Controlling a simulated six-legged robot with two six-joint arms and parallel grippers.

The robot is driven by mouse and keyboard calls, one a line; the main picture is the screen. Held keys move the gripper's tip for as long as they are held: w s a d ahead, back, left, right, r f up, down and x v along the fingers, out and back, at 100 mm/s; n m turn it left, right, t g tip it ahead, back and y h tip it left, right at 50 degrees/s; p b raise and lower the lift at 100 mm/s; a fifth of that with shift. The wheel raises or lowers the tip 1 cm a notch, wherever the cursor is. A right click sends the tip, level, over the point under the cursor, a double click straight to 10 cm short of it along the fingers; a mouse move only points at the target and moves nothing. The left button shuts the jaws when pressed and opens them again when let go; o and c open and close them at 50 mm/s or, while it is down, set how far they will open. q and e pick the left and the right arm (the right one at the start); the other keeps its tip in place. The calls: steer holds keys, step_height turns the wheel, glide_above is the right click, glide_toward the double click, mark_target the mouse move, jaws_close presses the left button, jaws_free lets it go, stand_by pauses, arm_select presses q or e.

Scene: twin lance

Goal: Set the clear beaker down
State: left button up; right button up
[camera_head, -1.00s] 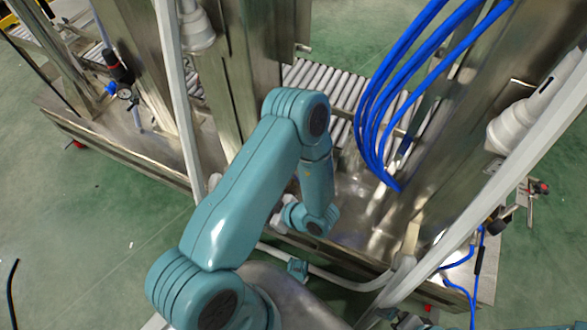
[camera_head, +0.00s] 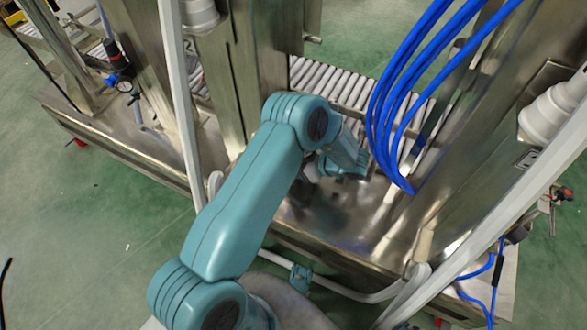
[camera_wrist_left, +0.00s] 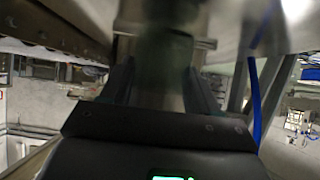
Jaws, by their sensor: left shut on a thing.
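In the left wrist view my left gripper (camera_wrist_left: 160,82) is shut on a blurred, see-through grey-green thing between its two fingers, which I take to be the clear beaker (camera_wrist_left: 162,48). Its outline and rim are hard to make out. In the head view my teal left arm reaches over the machine's metal deck (camera_head: 335,225), with the wrist bent away to the right. The gripper and beaker are mostly hidden there behind the arm, so I cannot tell whether the beaker touches the deck. My right gripper is in neither view.
Blue hoses (camera_head: 385,120) hang just right of the wrist. A roller conveyor (camera_head: 325,82) lies behind it. Steel columns (camera_head: 258,70) and pale slanted posts (camera_head: 180,100) stand around the deck. A white tube (camera_head: 345,290) runs along the front edge.

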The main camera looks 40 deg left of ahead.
arm_select(q)
steer(key=shift+f, duration=0.3)
steer(key=shift+f, duration=0.25)
steer(key=o, duration=1.1)
steer(key=shift+r, duration=0.1)
